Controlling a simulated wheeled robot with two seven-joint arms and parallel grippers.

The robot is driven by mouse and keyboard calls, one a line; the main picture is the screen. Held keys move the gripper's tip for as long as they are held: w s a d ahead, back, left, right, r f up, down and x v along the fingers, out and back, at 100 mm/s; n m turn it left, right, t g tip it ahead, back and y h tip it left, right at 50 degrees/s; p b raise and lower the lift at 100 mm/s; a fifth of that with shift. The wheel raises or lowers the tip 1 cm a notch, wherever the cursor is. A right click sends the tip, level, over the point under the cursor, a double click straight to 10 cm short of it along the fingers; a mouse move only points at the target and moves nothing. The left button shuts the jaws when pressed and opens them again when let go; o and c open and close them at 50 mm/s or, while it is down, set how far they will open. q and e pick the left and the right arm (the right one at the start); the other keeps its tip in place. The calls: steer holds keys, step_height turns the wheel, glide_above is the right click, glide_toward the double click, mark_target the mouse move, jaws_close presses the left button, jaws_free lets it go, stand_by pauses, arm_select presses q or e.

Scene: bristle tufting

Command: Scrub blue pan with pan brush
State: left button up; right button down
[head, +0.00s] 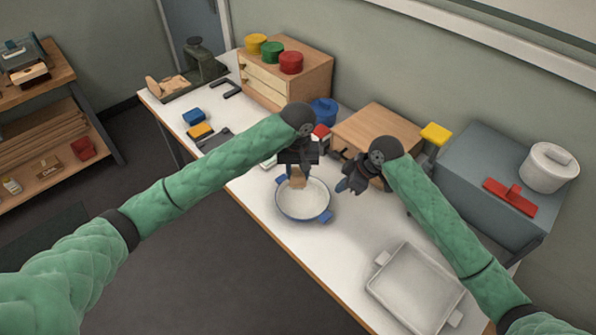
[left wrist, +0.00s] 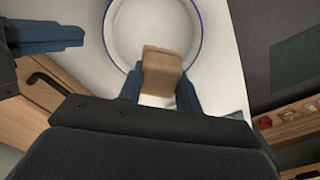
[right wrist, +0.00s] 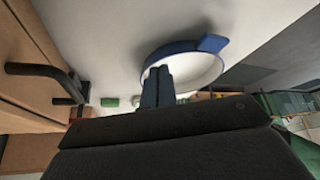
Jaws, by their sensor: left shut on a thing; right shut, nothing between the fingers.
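The blue pan (head: 318,211) stands on the white table, with a white inside, a blue rim and blue side handles. Its round rim also shows in the left wrist view (left wrist: 109,42) and the right wrist view (right wrist: 215,44). My left gripper (head: 298,172) is shut on the pan brush (head: 298,182), a tan block, over the far part of the pan. The brush also shows between the fingers in the left wrist view (left wrist: 162,74). I cannot tell whether it touches the pan. My right gripper (head: 346,187) is shut and empty, just right of the pan.
A grey tray (head: 377,289) lies at the table's near right. A wooden box (head: 375,125) and a blue pot (head: 323,110) stand behind the grippers. A drawer cabinet (head: 275,88) carries several coloured pots.

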steer(key=v, duration=1.2)
stand_by(0.5)
